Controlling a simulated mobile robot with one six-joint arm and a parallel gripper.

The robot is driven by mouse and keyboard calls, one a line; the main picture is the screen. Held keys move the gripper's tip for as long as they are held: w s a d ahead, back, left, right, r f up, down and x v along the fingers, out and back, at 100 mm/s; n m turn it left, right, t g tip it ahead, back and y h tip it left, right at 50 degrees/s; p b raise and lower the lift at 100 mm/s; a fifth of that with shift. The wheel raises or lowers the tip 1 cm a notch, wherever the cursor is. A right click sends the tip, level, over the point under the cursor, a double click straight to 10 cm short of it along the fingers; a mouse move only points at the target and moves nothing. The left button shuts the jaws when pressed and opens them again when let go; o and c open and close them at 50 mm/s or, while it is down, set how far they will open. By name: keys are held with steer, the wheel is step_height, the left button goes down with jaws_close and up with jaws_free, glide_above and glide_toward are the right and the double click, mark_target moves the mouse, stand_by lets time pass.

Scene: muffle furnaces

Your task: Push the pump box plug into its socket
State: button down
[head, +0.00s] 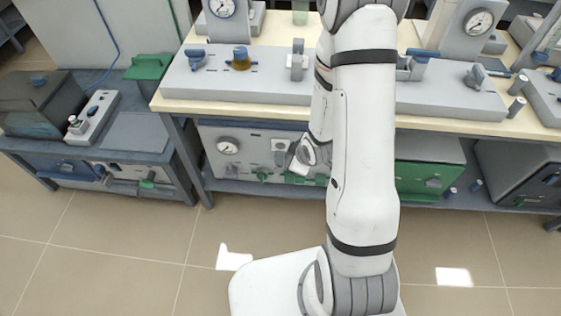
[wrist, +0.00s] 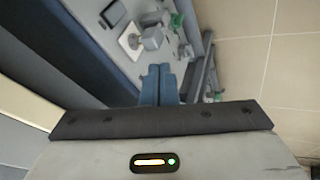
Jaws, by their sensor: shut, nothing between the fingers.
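The pump box (head: 212,166) is a grey box with a gauge and green knobs on the shelf under the bench. Its front panel also fills the upper middle of the wrist view (wrist: 95,40). On it a white socket plate (wrist: 129,41) carries a grey block that looks like the plug (wrist: 152,38); I cannot tell how deep it sits. The plate shows small in the head view (head: 280,146). My gripper (wrist: 158,70) is shut and empty, its blue fingertips close together, apart from the plug and just below it in the wrist view. My arm hides the fingertips in the head view.
The bench top (head: 430,125) overhangs the pump box. Green-fronted equipment (head: 428,178) stands to its right on the same shelf. A lower side table (head: 135,135) stands at left. The tiled floor (head: 130,240) in front is clear.

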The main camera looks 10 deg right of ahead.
mark_target(279, 159)
step_height(279, 159, down, 6)
steer(key=s+a+f+n+t+y, duration=0.1)
steer(key=a+n, duration=0.1)
steer(key=w+f+b, duration=0.7)
steer(key=w+b, duration=0.2)
steer(key=b, duration=0.5)
steer(key=shift+a+f, duration=0.2)
steer(key=shift+a, duration=0.15)
steer(key=shift+w+a, duration=0.1)
steer(key=shift+w, duration=0.05)
